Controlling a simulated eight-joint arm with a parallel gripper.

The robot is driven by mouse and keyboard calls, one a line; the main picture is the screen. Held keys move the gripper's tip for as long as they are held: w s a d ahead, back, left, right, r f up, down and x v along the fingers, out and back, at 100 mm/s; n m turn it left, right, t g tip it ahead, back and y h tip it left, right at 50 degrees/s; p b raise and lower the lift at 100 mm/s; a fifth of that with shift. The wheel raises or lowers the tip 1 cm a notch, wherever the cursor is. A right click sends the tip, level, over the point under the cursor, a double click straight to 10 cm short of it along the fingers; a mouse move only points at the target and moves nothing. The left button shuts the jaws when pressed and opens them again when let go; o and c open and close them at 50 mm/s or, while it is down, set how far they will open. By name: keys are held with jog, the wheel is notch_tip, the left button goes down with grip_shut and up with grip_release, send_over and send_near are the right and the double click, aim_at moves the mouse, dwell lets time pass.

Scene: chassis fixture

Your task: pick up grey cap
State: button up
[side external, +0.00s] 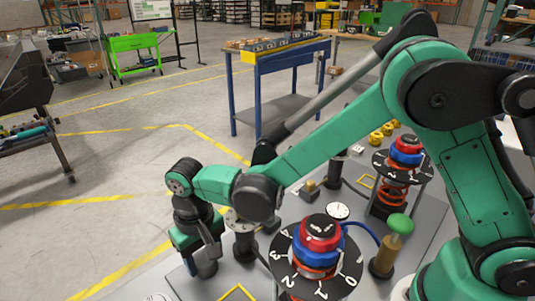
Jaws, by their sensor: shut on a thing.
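My gripper (205,260) is at the lower left of the picture, at the end of the green arm, pointing down over the left edge of the grey fixture plate (205,288). It is shut on a grey piece that seems to be the grey cap, low between the fingers. The fingers and the wrist hide most of it, so its outline is hard to make out. I cannot tell whether it touches the plate.
Right of my gripper stand a black numbered dial with a red and blue knob (319,233) and a dark post (243,245).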

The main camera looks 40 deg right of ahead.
aim_at(204, 257)
notch_tip(204, 257, up, 19)
jog(key=d, duration=0.2)
jog(key=s+d+f, duration=0.1)
jog(key=d, duration=0.1)
jog(key=s+d+f, duration=0.1)
jog(key=d, duration=0.2)
jog(key=shift+s+d+f, duration=0.1)
jog(key=shift+f, duration=1.85)
jog(key=shift+f, duration=1.2)
jog(key=shift+f, duration=0.1)
jog(key=shift+f, duration=0.4)
